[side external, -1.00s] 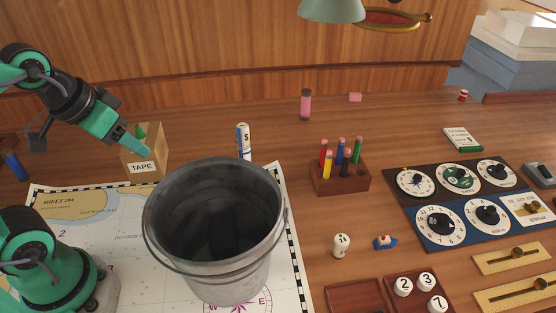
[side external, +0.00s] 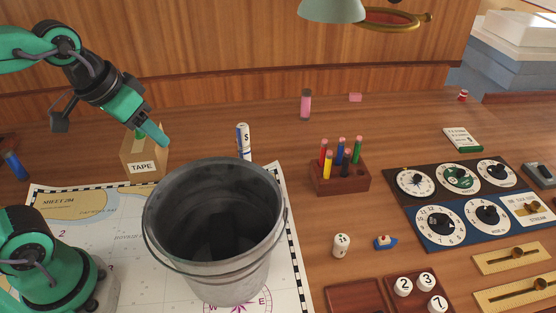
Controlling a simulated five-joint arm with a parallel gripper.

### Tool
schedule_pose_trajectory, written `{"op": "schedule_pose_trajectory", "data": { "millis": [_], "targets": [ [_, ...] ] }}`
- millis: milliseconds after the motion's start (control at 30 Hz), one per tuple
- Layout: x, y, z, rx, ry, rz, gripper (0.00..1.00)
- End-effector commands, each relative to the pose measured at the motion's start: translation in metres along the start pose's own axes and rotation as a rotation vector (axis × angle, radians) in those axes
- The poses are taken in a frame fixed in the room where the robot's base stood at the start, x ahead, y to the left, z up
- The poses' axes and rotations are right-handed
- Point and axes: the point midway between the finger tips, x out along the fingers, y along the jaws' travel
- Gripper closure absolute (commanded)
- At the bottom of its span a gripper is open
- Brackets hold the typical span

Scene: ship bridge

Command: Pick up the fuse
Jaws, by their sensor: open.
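No part is labelled as a fuse. An upright pink cylinder with dark ends (side external: 306,105) at the back middle of the desk may be the fuse, but I cannot tell for sure. My gripper (side external: 158,136) is open and empty at the upper left, in front of and over the TAPE box (side external: 142,167) in the picture. It is well to the left of the pink cylinder. The gap between its fingers is hard to see from this side.
A large grey bucket (side external: 166,226) stands on the chart (side external: 92,201). A white and blue cylinder (side external: 243,139) stands behind it. A wooden block with several coloured pegs (side external: 338,181) and a dial panel (side external: 425,190) lie to the right. The desk around the pink cylinder is clear.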

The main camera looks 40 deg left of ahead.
Motion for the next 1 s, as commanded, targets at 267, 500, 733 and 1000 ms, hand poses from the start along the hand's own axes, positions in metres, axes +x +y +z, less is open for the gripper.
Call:
{"op": "schedule_pose_trajectory", "data": {
  "millis": [267,500,733,1000],
  "targets": [
    [0.017,0.034,-0.046,0.051,-0.076,0.036,0.45],
    [0.04,0.072,-0.079,0.095,-0.141,0.059,0.45],
    [0.069,0.114,-0.103,0.138,-0.201,0.073,0.45],
    [0.111,0.171,-0.119,0.192,-0.271,0.081,0.45]
  ]
}}
